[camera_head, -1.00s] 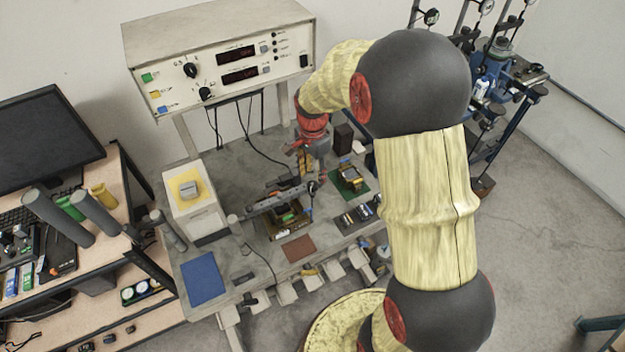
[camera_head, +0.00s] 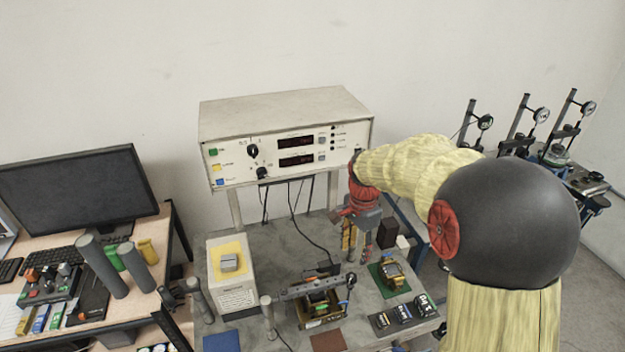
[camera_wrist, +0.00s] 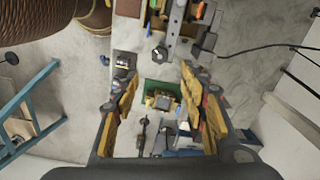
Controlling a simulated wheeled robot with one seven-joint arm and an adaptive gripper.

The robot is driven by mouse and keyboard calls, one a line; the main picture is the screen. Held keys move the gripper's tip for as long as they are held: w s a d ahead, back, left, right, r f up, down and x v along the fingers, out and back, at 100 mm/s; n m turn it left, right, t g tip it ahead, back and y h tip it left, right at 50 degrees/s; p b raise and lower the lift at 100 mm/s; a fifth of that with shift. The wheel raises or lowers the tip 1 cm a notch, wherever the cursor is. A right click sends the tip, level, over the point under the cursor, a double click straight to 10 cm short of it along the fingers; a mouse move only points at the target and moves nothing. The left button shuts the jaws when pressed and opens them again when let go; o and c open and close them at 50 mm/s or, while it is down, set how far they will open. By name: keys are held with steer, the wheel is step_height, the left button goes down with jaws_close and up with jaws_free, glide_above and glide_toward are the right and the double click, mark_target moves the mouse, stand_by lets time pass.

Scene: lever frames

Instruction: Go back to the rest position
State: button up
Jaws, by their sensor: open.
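My gripper (camera_head: 357,236) hangs over the back right part of the grey workbench (camera_head: 270,238), below the right end of the instrument box. The fingers look clear of the bench items. A small device on a green mat (camera_head: 392,278) lies on the bench to the right and in front of the gripper; it also shows between the fingers in the wrist view (camera_wrist: 160,86).
The cream instrument box (camera_head: 285,135) with two displays stands on posts behind the bench. A lever fixture (camera_head: 318,300) sits at the bench's middle front. A white box with yellow top (camera_head: 232,290) stands at left. Dial gauge stands (camera_head: 560,150) are at far right.

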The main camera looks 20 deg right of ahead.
steer(key=s+a+f+n+t+b, duration=0.1)
steer(key=s+a+n+b, duration=0.4)
steer(key=s, duration=0.6)
steer(key=s+a+f+n+t+b, duration=0.1)
steer(key=s+a+n+t+b, duration=0.3)
steer(key=s+n+b, duration=0.6)
steer(key=shift+s+a+t+b, duration=0.3)
steer(key=shift+s+a+b, duration=0.25)
steer(key=shift+b, duration=0.45)
steer(key=shift+s+d, duration=0.1)
steer(key=shift+s, duration=0.05)
